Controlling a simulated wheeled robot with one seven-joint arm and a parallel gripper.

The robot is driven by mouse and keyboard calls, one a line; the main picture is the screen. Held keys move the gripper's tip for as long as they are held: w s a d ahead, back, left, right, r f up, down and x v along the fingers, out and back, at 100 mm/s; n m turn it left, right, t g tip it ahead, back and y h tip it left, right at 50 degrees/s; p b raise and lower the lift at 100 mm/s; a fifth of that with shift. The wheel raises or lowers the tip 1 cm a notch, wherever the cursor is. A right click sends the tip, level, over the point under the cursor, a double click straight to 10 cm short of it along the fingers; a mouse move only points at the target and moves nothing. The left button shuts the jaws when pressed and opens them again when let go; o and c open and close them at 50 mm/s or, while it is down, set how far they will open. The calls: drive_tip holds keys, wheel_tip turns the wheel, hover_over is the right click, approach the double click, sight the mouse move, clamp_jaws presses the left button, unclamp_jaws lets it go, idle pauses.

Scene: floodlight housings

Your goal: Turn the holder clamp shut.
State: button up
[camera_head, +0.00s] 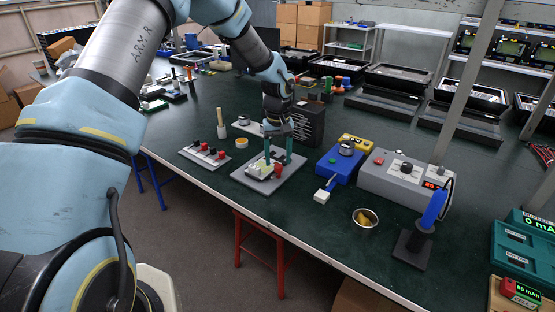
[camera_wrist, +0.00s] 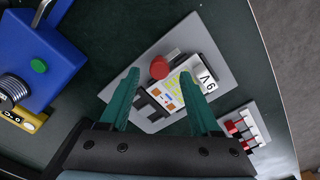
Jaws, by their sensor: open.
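The holder is a grey plate (camera_head: 245,178) on the green bench; in the wrist view its plate (camera_wrist: 213,50) lies tilted under my gripper. A small light board with yellow markings and "9V" lettering (camera_wrist: 181,88) sits on it. The clamp shows as a red knob (camera_head: 278,170) at the board's edge; the red knob (camera_wrist: 159,68) lies between my fingers in the wrist view, with a short grey bar beside it. My gripper (camera_head: 278,161) is open, its green fingers pointing down over the holder. Whether the fingers touch the knob I cannot tell.
A blue box (camera_head: 340,165) with a dial and a grey power supply (camera_head: 405,180) stand to the right. A metal cup (camera_head: 365,219) and a blue-handled tool in a stand (camera_head: 430,215) are nearer the front edge. A red-and-black switch strip (camera_head: 205,153) lies left.

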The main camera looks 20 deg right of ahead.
sight(276, 171)
drive_tip(key=shift+f, duration=1.1)
clamp_jaws()
